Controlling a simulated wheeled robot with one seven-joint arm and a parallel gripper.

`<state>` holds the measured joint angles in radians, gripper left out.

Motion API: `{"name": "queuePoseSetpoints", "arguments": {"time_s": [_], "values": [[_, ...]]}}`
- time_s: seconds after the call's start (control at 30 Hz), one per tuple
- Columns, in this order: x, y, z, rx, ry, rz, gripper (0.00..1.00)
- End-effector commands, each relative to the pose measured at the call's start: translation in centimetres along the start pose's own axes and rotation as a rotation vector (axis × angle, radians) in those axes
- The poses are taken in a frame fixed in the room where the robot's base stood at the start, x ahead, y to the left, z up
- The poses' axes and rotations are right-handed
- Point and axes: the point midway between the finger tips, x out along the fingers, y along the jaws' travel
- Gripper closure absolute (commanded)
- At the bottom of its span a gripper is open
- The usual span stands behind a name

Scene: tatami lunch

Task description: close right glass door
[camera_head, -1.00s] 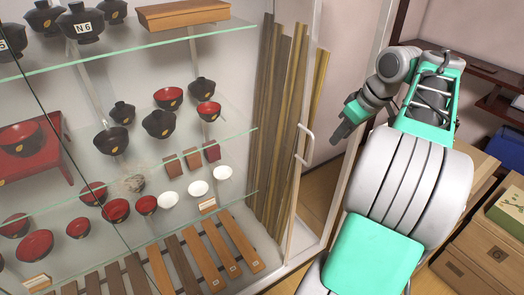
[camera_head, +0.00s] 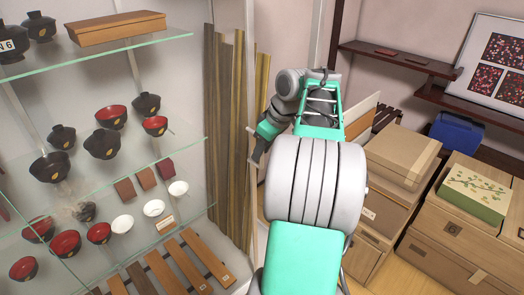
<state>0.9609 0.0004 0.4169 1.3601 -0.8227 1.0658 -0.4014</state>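The glass cabinet fills the left of the head view. A pale upright frame edge (camera_head: 250,60), which looks like part of the right glass door, runs down just left of my arm. The door's handle does not show now, and my arm covers the lower right of this area. How far the door stands open is hard to tell. My gripper (camera_head: 257,156) points down and left, close to this frame edge. Whether it touches the edge is unclear. Its fingers are small and seen from the side, so their opening does not show. No held object is visible.
Glass shelves (camera_head: 115,52) hold bowls and a wooden box (camera_head: 118,28). Several wooden strips (camera_head: 225,120) stand upright inside the cabinet.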

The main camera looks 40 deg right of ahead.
Motion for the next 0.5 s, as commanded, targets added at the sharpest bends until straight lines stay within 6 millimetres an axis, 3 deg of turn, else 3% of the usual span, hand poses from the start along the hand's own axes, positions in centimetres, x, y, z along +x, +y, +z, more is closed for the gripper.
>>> {"name": "queuePoseSetpoints", "arguments": {"time_s": [0.43, 0.5], "values": [[-0.03, 0.01, 0.03, 0.000, 0.000, 0.000, 1.00], [-0.03, 0.01, 0.03, 0.001, 0.000, 0.000, 1.00]]}}
